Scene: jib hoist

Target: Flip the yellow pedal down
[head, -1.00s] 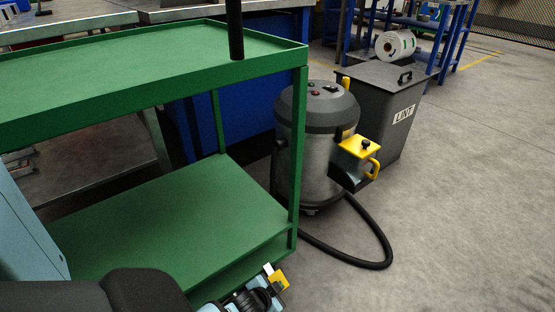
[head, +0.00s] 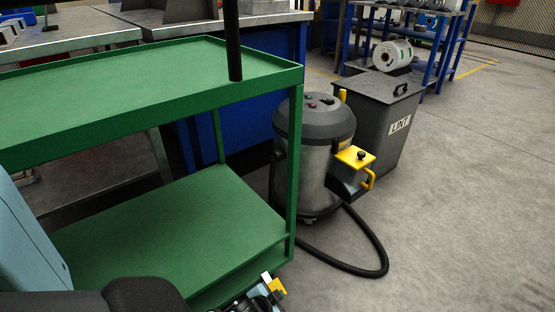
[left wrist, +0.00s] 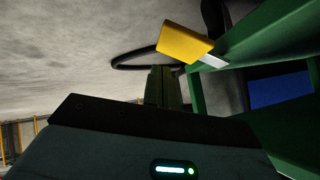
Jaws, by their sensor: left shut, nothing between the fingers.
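The yellow pedal (head: 274,287) shows at the bottom of the head view, by the foot of the green cart's near corner post. A pale metal strip sits beside it. In the left wrist view the pedal (left wrist: 185,42) is a tilted yellow block on a pale arm, above and slightly right of the fingertips. My left gripper (left wrist: 166,72) is shut and empty, pointing toward the floor near the pedal. It looks apart from the pedal, though the gap is hard to judge. In the head view it is dark and mostly cut off. My right gripper is not in view.
The green cart (head: 155,238) has two shelves and posts close to my left arm. A grey vacuum (head: 313,135) with a black hose (head: 375,245) stands behind it, beside a lint bin (head: 380,115). The floor at the right is clear.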

